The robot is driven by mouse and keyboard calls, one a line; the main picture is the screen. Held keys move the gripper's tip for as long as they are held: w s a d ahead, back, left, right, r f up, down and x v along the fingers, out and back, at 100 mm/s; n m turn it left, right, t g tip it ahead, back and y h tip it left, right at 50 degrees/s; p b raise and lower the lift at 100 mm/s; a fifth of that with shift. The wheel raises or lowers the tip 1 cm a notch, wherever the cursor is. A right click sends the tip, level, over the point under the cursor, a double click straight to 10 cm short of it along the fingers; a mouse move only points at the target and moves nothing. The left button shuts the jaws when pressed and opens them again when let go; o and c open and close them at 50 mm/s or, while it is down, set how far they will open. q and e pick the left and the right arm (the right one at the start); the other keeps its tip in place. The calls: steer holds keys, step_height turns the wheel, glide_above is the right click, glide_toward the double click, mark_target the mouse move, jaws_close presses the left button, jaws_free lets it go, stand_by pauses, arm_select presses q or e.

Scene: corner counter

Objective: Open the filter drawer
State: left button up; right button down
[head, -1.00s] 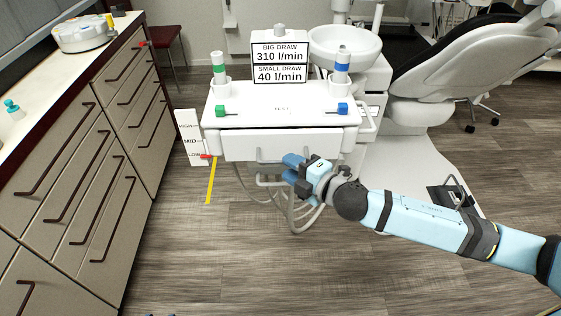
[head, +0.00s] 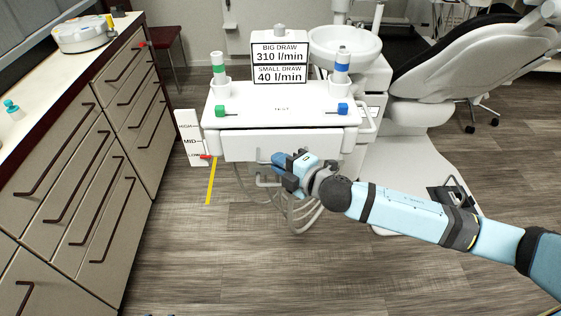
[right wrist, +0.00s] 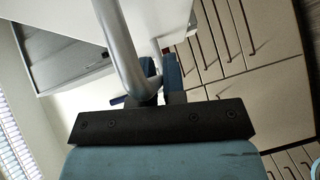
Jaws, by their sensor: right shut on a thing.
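The filter drawer is the wide white front (head: 240,146) under the white unit top. It looks pushed in, with a thin dark gap along its top edge. Its grey bar handle (head: 262,160) hangs at the lower middle of the front. My right gripper (head: 281,163), with blue fingers, is shut on the handle's right part. In the right wrist view the grey handle tube (right wrist: 118,48) curves down to my right gripper (right wrist: 160,78), and the exact contact is partly hidden. My left gripper is out of view.
A draw-rate sign (head: 279,63) stands behind. Hoses (head: 293,212) hang below the handle. Grey cabinets (head: 75,190) line the left. The wooden floor in front is clear.

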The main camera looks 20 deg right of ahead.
arm_select(q)
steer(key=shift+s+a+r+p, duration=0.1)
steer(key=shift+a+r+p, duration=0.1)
steer(key=shift+p, duration=0.85)
arm_select(e)
steer(key=s+a, duration=0.3)
steer(key=s, duration=0.9)
steer(key=shift+s+a, duration=0.3)
steer(key=c, duration=1.2)
jaws_free()
arm_select(q)
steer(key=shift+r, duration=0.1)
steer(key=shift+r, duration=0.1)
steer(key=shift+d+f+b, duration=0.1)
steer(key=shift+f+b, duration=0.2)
steer(key=shift+b, duration=0.2)
arm_select(e)
steer(key=v, duration=1.3)
steer(key=shift+s, duration=0.4)
